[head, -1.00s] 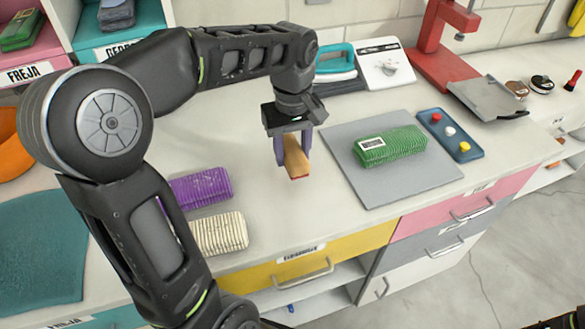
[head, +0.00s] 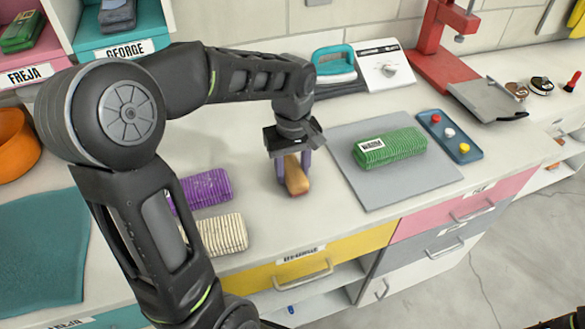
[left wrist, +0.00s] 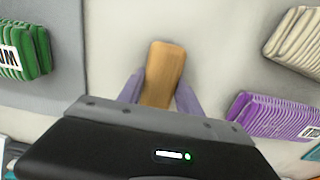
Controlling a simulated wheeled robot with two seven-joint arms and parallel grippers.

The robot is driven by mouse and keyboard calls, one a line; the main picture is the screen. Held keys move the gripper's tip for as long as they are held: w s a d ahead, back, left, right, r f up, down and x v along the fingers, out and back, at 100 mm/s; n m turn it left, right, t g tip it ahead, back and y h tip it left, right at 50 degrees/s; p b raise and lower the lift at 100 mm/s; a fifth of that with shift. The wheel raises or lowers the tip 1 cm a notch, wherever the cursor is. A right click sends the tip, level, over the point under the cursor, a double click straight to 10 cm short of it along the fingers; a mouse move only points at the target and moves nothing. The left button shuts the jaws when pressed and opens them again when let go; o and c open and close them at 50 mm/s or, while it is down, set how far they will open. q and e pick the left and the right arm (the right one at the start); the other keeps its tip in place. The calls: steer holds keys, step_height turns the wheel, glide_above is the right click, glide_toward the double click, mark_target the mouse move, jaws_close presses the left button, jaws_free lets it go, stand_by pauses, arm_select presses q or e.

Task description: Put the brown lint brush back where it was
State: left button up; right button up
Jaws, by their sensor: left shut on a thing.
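The brown lint brush (head: 296,178) has a tan wooden body and shows between the purple fingers of my left gripper (head: 293,172). The gripper is shut on it, low over the white counter, left of the grey mat. I cannot tell whether the brush touches the counter. In the left wrist view the brush (left wrist: 164,72) sticks out between the two fingers (left wrist: 160,92), with bare counter around it. The gripper hides part of the brush.
A purple ribbed bundle (head: 203,190) and a cream one (head: 222,234) lie left of the brush. A green bundle (head: 389,148) lies on the grey mat (head: 375,190) at right, beside a blue tray (head: 450,141). A teal-handled iron (head: 334,62) and white scale (head: 385,65) stand behind.

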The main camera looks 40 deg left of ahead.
mark_target(292, 168)
arm_select(q)
steer(key=shift+f, duration=0.1)
steer(key=o, duration=1.3)
step_height(292, 168, up, 12)
